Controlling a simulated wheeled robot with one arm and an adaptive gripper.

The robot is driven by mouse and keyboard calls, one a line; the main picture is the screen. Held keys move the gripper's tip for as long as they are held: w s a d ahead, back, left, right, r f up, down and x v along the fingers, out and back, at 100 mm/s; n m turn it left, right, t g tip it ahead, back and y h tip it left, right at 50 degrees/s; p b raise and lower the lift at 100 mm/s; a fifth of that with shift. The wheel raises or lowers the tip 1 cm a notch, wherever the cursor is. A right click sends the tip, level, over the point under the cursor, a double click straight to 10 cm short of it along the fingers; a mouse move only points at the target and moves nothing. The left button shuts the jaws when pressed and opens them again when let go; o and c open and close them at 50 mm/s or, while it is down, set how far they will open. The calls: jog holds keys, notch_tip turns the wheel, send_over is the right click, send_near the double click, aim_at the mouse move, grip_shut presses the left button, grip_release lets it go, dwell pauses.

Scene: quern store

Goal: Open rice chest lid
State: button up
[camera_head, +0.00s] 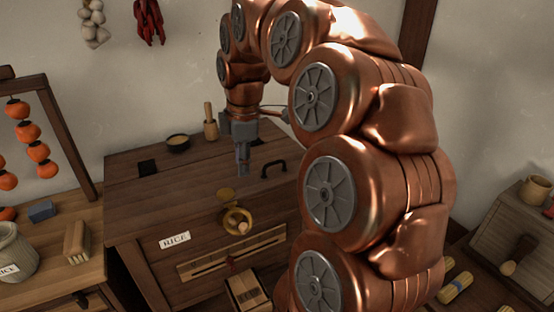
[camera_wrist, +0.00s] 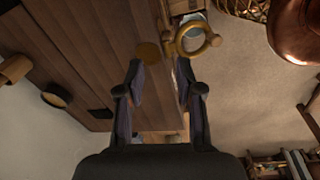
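The rice chest (camera_head: 200,262) is a dark wooden box with a white RICE label (camera_head: 174,240) on its front. Its plank lid (camera_head: 150,190) lies flat and shut. My gripper (camera_head: 243,172) points down above the lid, left of that handle. In the wrist view its fingers (camera_wrist: 160,72) are apart with nothing between them.
A dark bowl (camera_head: 178,143) and a wooden pestle-like piece (camera_head: 210,124) stand at the lid's back. A black plate (camera_head: 147,167) is at its left. A side table (camera_head: 40,265) with a jar (camera_head: 12,252) stands left. A slatted strip (camera_head: 232,254) crosses the chest's front.

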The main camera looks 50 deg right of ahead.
jog(key=d+r+n, duration=0.1)
jog(key=d+n, duration=0.1)
jog(key=d, duration=1.1)
send_over(277, 174)
jog(key=shift+n+t+h, duration=0.3)
jog(key=shift+h, duration=0.1)
jog(key=shift+f+p, duration=0.4)
jog(key=shift+f, duration=3.25)
grip_shut()
